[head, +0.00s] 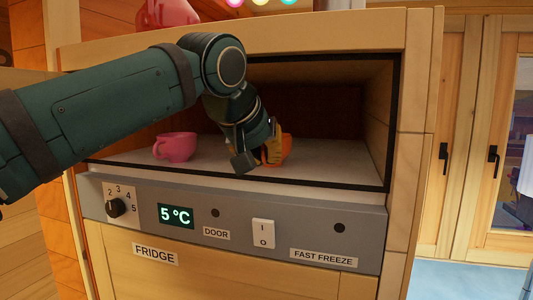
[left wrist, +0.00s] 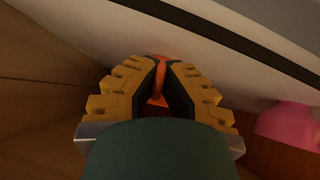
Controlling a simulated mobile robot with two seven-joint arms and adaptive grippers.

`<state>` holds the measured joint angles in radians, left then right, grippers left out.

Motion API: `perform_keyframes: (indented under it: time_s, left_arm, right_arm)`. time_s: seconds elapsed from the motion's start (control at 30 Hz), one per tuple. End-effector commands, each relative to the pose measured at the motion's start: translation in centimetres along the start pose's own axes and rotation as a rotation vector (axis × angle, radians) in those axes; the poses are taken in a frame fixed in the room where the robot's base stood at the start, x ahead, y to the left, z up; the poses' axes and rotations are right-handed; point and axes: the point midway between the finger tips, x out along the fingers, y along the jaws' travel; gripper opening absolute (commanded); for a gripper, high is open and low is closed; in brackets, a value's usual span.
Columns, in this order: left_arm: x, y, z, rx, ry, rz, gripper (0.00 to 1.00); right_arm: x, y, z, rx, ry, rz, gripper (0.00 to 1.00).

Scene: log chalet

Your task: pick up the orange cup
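The orange cup (head: 287,150) stands in the open niche above the fridge panel, partly hidden behind my left gripper (head: 268,152). In the left wrist view, a narrow strip of the orange cup (left wrist: 157,88) shows between the two fingers. The left gripper (left wrist: 162,65) has its fingertips close together, with the orange part pinched between them. Whether this part is the handle or the wall is hard to tell. My right gripper is in neither view.
A pink cup (head: 175,147) stands on the niche floor to the left; it also shows in the left wrist view (left wrist: 290,125). The niche has a dark-edged frame and side walls. A red-pink vessel (head: 167,12) stands on top. The niche's right side is clear.

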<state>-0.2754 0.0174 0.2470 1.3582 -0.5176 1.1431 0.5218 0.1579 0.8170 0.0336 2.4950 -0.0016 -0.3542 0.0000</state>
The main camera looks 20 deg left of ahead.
Motion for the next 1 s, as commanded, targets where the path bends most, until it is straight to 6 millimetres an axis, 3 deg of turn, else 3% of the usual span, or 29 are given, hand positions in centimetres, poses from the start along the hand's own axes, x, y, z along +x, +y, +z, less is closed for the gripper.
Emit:
perform_keyframes:
  time_s: [0.4, 1.0]
  left_arm:
    - [-0.9, 0.4, -1.0, 0.0, -0.002, 0.002, 0.0]
    - [-10.9, -2.3, 8.2, 0.0, 0.001, 0.0, 0.0]
  right_arm:
    - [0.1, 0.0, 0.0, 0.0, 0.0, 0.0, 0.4]
    - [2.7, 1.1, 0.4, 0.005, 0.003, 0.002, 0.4]
